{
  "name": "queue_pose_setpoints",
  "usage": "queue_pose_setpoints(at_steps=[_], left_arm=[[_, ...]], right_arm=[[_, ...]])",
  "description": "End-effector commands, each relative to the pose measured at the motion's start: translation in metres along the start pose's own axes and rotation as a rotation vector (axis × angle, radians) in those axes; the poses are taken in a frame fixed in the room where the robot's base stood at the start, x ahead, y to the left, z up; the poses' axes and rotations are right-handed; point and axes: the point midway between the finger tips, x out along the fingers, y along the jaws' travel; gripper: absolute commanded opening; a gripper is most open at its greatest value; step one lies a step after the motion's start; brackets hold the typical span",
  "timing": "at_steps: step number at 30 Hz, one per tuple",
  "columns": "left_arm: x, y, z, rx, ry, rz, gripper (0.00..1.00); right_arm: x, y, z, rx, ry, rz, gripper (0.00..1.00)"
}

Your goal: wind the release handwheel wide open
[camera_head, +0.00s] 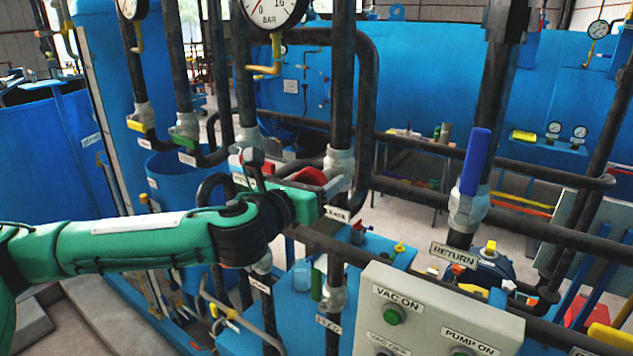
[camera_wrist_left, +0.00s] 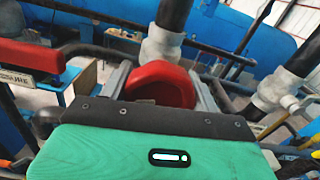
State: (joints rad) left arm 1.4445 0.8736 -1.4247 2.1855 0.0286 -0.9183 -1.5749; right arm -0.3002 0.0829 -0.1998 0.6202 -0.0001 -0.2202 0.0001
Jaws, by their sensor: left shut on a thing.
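The red release handwheel (camera_head: 309,175) sits on a dark vertical pipe, near a partly hidden label ending in "EASE" (camera_head: 336,214). My left gripper (camera_head: 318,182) reaches it from the left and is shut on it. In the left wrist view the red handwheel (camera_wrist_left: 160,82) lies between the two grey fingers of my left gripper (camera_wrist_left: 165,78). The green gripper body hides the wheel's lower part there. My right gripper is in neither view.
A control panel (camera_head: 437,318) with VAC ON and PUMP ON buttons stands at the lower right. A blue lever handle (camera_head: 475,162) rises above the RETURN label (camera_head: 453,255). Dark pipes (camera_head: 368,110) run close around the handwheel. A pressure gauge (camera_head: 270,8) hangs above.

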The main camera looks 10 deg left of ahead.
Motion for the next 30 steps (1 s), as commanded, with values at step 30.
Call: queue_pose_setpoints(at_steps=[30], left_arm=[[0.0,0.003,-0.002,-0.868,0.0,0.001,0.39]], right_arm=[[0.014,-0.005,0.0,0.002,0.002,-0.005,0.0]])
